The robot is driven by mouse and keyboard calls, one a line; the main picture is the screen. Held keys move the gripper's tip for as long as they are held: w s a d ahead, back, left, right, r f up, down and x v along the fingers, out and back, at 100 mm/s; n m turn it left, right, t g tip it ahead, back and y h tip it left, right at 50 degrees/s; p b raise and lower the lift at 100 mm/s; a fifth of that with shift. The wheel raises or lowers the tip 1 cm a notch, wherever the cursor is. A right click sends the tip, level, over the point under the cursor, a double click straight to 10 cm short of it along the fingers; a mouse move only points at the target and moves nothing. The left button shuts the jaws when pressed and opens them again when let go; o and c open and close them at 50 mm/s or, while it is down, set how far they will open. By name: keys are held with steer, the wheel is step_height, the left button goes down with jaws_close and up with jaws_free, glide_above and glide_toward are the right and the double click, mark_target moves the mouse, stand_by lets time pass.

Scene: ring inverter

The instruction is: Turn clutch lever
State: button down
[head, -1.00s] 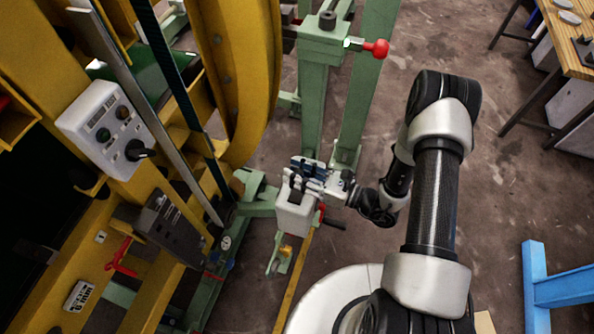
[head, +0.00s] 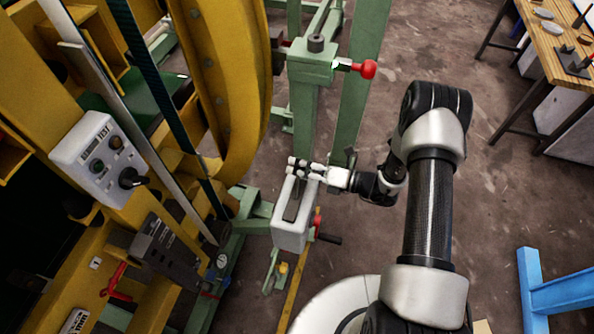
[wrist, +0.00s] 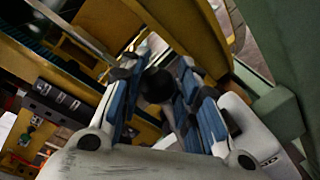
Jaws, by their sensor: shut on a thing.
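The clutch lever, a black lever (head: 293,203), stands out of the top of a pale grey box (head: 290,233) on the green frame. My gripper (head: 299,167) is at the far end of the box's top, at the lever's upper end. In the wrist view its blue-padded fingers (wrist: 155,100) close around a dark round knob (wrist: 157,84), which looks like the lever's end. The fingers hide part of the lever.
A green post with a red knob (head: 368,69) rises just beyond my gripper. A yellow frame with a white switch box (head: 100,160) stands at the left. A small black crank handle (head: 328,238) sticks out right of the grey box.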

steer(key=shift+w+f+m, duration=0.1)
steer(key=shift+f+m, duration=0.15)
steer(key=shift+m, duration=0.05)
stand_by(0.4)
steer(key=c, duration=1.4)
jaws_free()
steer(key=shift+c, duration=0.2)
steer(key=shift+o, duration=1)
steer(key=shift+d+r, duration=0.1)
steer(key=v, duration=1.2)
